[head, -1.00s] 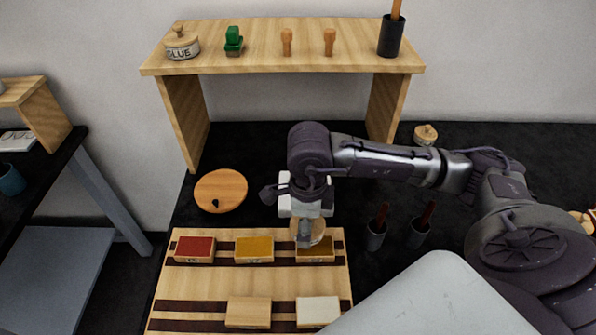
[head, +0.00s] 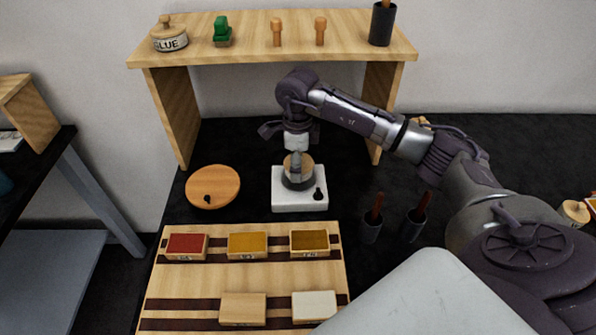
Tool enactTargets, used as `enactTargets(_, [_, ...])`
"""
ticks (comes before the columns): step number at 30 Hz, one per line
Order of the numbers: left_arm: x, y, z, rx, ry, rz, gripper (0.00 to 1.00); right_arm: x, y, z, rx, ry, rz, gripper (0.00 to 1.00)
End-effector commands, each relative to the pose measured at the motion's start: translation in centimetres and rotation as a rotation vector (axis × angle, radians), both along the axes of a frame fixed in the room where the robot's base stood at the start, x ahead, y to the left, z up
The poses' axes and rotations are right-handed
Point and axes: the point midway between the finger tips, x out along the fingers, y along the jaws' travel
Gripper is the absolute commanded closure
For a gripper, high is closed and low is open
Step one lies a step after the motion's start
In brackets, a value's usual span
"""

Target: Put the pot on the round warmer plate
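My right gripper (head: 296,164) comes down from above, over the white warmer (head: 286,201). It appears shut on a small round pot with a tan wooden top (head: 308,165), which a grey finger partly covers. The pot is over the warmer's dark round plate (head: 298,184). I cannot tell whether it touches the plate. A dark knob (head: 318,195) sits on the warmer's front right. My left gripper is not in view.
A wooden shelf (head: 240,50) stands behind, with a GLUE pot (head: 170,40) on it. A round wooden board (head: 213,187) lies left. A wooden rack (head: 195,281) with several coloured blocks is in front. Two dark cups (head: 371,230) (head: 412,228) stand right.

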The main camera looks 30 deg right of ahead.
Motion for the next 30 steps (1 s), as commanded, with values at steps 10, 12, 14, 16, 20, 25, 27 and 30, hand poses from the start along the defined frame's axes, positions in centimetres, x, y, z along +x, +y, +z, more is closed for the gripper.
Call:
enactTargets(10, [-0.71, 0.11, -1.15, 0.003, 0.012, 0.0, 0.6, 0.01, -0.01, -1.75, -0.001, -0.002, -0.001, 0.98])
enactTargets(12, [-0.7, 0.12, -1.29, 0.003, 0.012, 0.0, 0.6, 0.0, -0.01, -1.91, -0.001, -0.002, -0.001, 0.98])
enactTargets(14, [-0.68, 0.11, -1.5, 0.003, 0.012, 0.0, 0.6, 0.0, -0.01, -2.16, -0.001, -0.002, -0.001, 0.98])
enactTargets(16, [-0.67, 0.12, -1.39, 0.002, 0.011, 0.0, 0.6, -0.04, -0.01, -2.1, -0.001, -0.001, -0.001, 0.2])
enactTargets(20, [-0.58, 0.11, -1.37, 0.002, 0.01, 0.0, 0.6, -0.04, 0.0, -2.1, -0.001, -0.001, -0.001, 0.03])
enactTargets(25, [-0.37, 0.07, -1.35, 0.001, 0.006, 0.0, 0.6, -0.04, 0.0, -2.09, -0.001, -0.001, -0.001, 0.03])
enactTargets(27, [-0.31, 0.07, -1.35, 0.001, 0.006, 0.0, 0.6, -0.04, 0.0, -2.09, -0.001, -0.001, -0.001, 0.03])
enactTargets(30, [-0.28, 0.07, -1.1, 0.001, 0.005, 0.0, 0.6, -0.04, 0.0, -1.83, -0.001, -0.001, -0.001, 0.03])
